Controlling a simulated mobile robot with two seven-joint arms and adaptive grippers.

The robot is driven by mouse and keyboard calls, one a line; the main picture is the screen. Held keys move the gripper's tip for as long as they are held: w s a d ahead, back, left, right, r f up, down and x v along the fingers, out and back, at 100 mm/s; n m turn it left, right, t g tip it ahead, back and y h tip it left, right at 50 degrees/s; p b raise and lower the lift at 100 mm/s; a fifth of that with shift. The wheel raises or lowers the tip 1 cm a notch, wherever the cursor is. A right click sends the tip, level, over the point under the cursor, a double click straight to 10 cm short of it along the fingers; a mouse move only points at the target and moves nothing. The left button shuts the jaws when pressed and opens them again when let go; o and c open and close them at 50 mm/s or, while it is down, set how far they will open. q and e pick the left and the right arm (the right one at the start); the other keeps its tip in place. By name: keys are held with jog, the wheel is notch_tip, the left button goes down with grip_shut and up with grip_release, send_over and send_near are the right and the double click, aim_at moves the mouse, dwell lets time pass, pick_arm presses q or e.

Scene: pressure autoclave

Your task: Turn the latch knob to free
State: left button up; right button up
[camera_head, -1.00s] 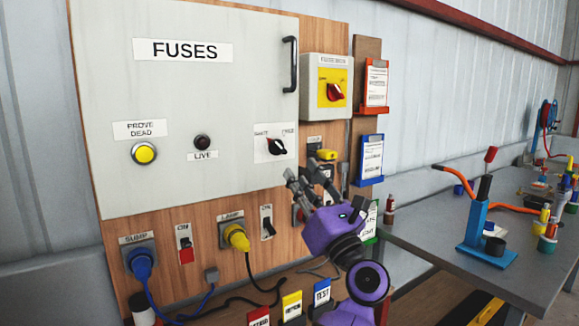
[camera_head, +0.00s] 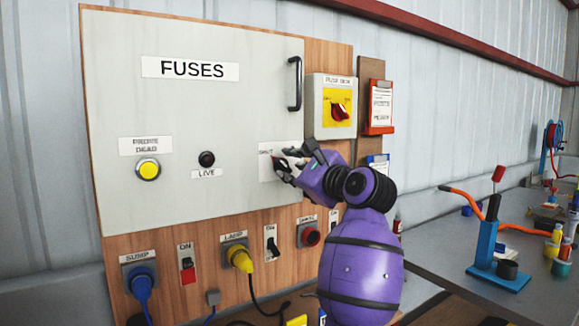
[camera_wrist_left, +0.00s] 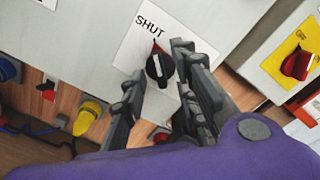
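The latch knob (camera_wrist_left: 154,69) is black with a pale line and a red tip, on a white plate (camera_wrist_left: 128,50) on the grey fuse door (camera_head: 220,110). Its red tip points up toward the word SHUT. My left gripper (camera_wrist_left: 158,72) is open, with one finger on each side of the knob; I cannot tell whether either finger touches it. The right side of the plate is hidden by a finger. In the head view my left gripper (camera_head: 280,168) is at the plate and covers most of the knob.
Plugs and switches line the wooden board below, including a yellow plug (camera_head: 240,259). A grey bench (camera_head: 440,250) with tools stands at right.

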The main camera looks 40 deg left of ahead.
pick_arm(q)
jog(key=shift+w+a, duration=0.15)
jog(key=shift+a, duration=0.25)
pick_arm(e)
jog(key=shift+s+d, duration=0.1)
jog(key=shift+s, duration=0.35)
